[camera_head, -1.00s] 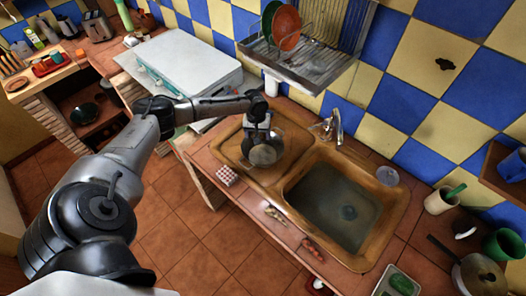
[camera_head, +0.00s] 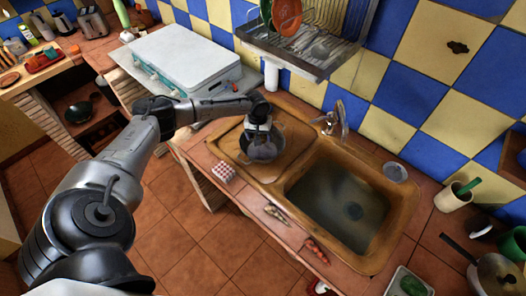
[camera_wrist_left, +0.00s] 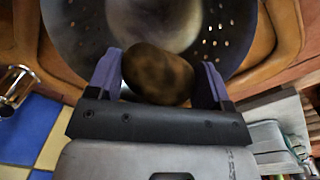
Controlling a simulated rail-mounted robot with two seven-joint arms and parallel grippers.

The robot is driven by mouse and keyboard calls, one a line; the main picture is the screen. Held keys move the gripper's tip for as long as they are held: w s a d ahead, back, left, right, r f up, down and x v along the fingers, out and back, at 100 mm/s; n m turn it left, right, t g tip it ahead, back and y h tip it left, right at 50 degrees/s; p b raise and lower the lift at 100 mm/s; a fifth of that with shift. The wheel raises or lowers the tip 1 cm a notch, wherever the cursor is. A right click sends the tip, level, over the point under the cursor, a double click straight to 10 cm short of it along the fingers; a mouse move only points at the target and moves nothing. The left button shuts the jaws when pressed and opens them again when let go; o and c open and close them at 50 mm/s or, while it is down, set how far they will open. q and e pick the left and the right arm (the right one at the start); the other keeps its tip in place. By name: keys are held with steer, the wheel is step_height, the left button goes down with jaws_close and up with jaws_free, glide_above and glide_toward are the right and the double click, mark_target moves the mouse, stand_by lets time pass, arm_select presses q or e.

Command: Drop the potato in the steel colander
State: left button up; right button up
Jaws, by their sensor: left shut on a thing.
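The potato (camera_wrist_left: 157,75) is brown with dark patches and sits between the two fingers of my left gripper (camera_wrist_left: 160,80) in the left wrist view. The steel colander (camera_wrist_left: 210,30), grey with small holes, lies beneath the potato and fills the top of that view. In the head view the colander (camera_head: 262,150) stands on the drainboard left of the sink basin. My left gripper (camera_head: 259,132) is directly over it, pointing down. The potato is hidden by the gripper in the head view. My right gripper is not in view.
The sink basin (camera_head: 335,205) is right of the colander, with a faucet (camera_head: 333,117) behind. A dish rack (camera_head: 290,45) hangs above. A checkered box (camera_head: 222,172), small vegetables (camera_head: 316,251) and a tray (camera_head: 408,284) lie along the front counter. A white appliance (camera_head: 182,58) stands at back left.

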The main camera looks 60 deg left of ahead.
arm_select(q)
steer(key=shift+f, duration=0.15)
steer(key=o, duration=1)
steer(key=shift+s+a+r+p, duration=0.1)
steer(key=shift+a+r+p, duration=0.1)
steer(key=shift+r, duration=3.25)
steer(key=shift+s+a+r+p, duration=0.1)
steer(key=shift+r+p, duration=0.1)
steer(key=shift+r, duration=3.25)
steer(key=shift+d, duration=0.1)
